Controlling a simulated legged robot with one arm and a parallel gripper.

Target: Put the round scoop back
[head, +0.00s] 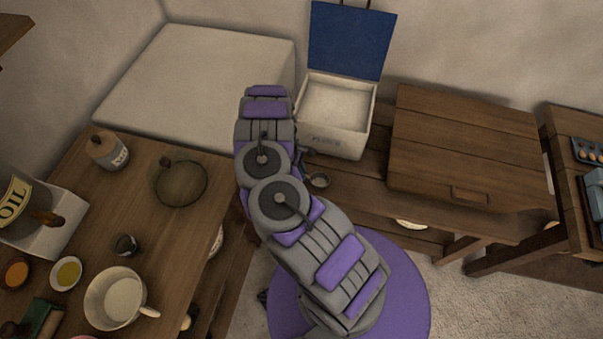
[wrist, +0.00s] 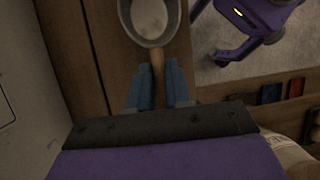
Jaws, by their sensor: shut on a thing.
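The round scoop (wrist: 150,20) shows at the top of the wrist view, with a round metal bowl and a short wooden handle. Something pale shows inside the bowl. My gripper (wrist: 158,72) is shut on the handle, one blue finger on each side. My arm hides most of the gripper there. The white box (head: 345,140) stands open, its blue lid (head: 348,40) raised, with pale contents inside.
A wooden chest (head: 465,130) stands right of the box on the wooden bench (head: 350,195). The left table (head: 140,215) holds a jar (head: 108,150), a round lid-like dish (head: 180,183), a white cup (head: 118,298) and small bowls. Floor is open at the lower right.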

